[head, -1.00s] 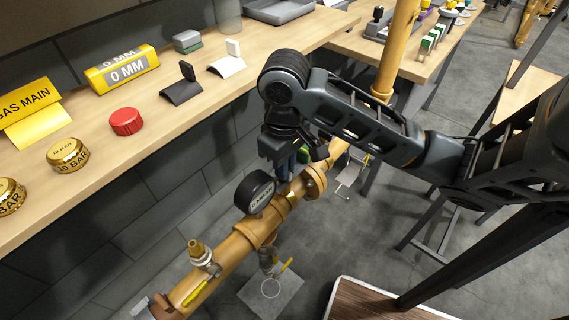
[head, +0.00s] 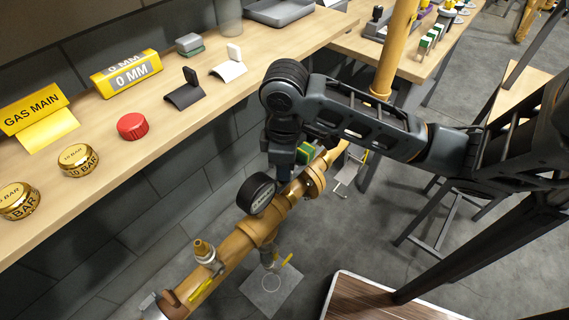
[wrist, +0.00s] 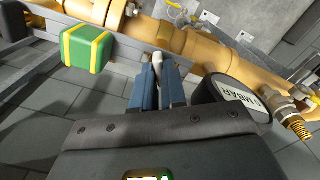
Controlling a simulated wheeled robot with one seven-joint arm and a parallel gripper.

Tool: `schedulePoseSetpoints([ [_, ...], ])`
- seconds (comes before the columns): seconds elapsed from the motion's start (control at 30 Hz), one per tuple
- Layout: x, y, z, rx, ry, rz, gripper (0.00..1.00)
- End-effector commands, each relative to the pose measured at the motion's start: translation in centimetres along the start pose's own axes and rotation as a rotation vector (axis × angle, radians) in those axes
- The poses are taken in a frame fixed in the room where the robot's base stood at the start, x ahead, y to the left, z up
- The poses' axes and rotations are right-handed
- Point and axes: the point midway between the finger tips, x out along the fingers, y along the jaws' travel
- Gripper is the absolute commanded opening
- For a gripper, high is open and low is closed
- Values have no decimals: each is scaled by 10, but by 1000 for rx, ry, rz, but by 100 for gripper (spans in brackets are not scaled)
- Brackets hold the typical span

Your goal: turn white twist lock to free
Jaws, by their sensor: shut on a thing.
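The white twist lock (wrist: 157,59) appears as a small pale piece between the fingertips in the wrist view, in front of the yellow-brown pipe. My gripper (wrist: 157,78) has its two blue fingers shut on it. In the head view my gripper (head: 284,174) points down at the pipe, behind the round black gauge; the lock is hidden there. I cannot read the lock's position mark.
The pipe (head: 238,244) carries a black gauge (head: 257,194), which sits close right of my fingers in the wrist view. A green-and-yellow block (wrist: 87,47) is to their left. The bench (head: 110,130) holds a red cap (head: 132,126) and black and white saddle-shaped pieces.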

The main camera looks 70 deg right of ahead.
Motion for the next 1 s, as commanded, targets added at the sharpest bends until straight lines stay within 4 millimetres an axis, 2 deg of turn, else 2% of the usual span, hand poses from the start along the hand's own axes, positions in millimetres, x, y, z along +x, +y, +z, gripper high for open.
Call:
schedulePoseSetpoints([
  [0.7, 0, 1, 0, -674, -1, 2, 0],
  [1.0, 0, 1, 0, -890, -1, 2, 0],
])
